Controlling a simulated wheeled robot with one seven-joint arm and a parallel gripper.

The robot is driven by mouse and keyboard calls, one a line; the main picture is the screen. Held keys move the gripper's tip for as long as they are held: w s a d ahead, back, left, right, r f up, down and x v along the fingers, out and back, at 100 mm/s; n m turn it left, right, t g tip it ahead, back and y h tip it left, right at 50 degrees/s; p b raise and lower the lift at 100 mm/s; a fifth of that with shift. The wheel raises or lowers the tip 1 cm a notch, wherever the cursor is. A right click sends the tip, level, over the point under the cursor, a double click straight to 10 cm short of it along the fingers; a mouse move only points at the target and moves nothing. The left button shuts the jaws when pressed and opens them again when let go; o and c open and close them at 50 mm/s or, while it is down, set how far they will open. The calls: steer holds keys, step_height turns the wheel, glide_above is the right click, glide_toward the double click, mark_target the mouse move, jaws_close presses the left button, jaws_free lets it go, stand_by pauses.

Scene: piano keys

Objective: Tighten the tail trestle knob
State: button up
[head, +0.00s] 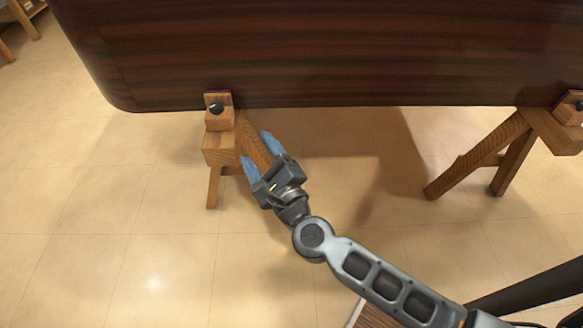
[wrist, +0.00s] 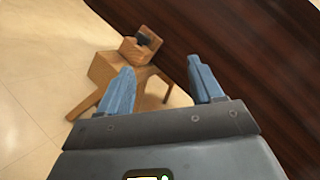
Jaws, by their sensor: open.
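A black knob (head: 215,108) sits on a wooden block at the top of the left trestle (head: 221,148), by the lower edge of the dark wooden piano body (head: 300,55). In the wrist view the knob (wrist: 143,40) shows small and dark on its block, beyond my fingers. A second trestle (head: 500,150) stands at the right, with another dark knob (head: 579,106). I cannot tell from the pictures which trestle is the tail one. My gripper (head: 257,152) has blue fingers, spread apart and empty. It is below and to the right of the left knob, apart from it.
The tiled floor (head: 100,240) is clear at the left and front. The piano body spans the top of the head view and the right of the wrist view. Wooden legs (head: 22,12) show at the far upper left.

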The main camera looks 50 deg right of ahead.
steer(key=s+a+r+n+y+p, duration=0.2)
steer(key=s+a+r+n, duration=0.1)
steer(key=s+n, duration=0.6)
steer(key=shift+s+r+t+p, duration=0.3)
steer(key=shift+s+r+p, duration=0.1)
steer(key=shift+s+r, duration=0.1)
